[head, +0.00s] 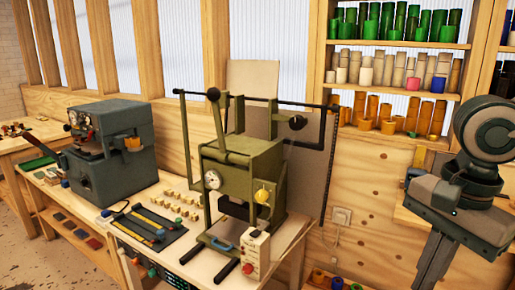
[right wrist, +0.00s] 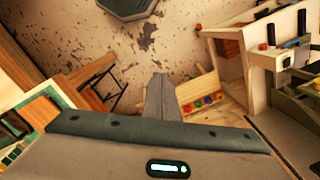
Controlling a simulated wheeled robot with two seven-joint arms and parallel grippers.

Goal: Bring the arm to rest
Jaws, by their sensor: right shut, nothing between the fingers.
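My right arm (head: 490,140) comes in at the right edge of the head view, in front of the wooden wall and shelves. Its gripper points down toward the bottom edge of that view. In the right wrist view the right gripper (right wrist: 158,80) has its two fingers together, with nothing between them, over open floor. It is apart from the workbench and its machines. My left arm and gripper are in neither view.
An olive press (head: 240,165) and a grey machine (head: 110,150) stand on a wooden workbench (head: 190,260). Colored foil rolls (head: 400,60) fill wall shelves behind my right arm. Another low wooden rack (right wrist: 205,97) with colored rolls shows below the gripper.

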